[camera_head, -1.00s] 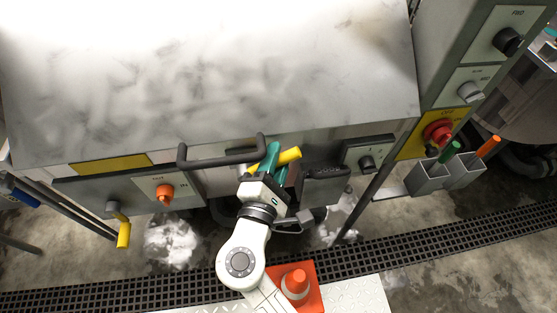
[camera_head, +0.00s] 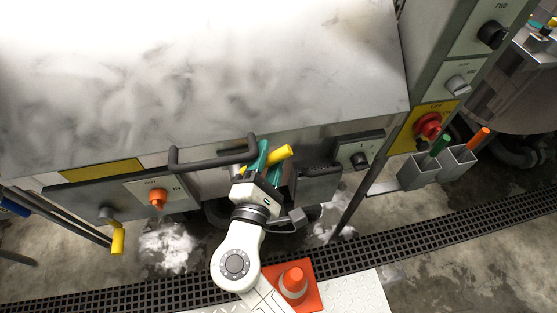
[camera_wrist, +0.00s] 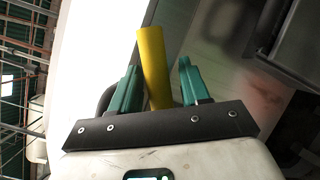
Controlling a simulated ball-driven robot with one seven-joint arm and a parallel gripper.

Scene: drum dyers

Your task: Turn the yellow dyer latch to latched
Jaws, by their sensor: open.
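A yellow latch handle (camera_head: 279,154) projects from the front of the white-topped dyer, just under its lid edge. My gripper (camera_head: 267,167) is at this handle, with its teal fingers open. In the wrist view the yellow handle (camera_wrist: 153,65) stands upright between the two spread fingers of the gripper (camera_wrist: 158,80). There is clear space on its right side, and it is closer to the left finger. I cannot tell whether either finger touches it. The handle's lower end and pivot are hidden behind the gripper.
A dark bar handle (camera_head: 212,156) runs along the lid edge, close left of my gripper. Another yellow handle (camera_head: 118,241) hangs at the left, near an orange knob (camera_head: 157,199). A red knob (camera_head: 428,126) is on the right panel. An orange cone (camera_head: 294,281) stands below my arm.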

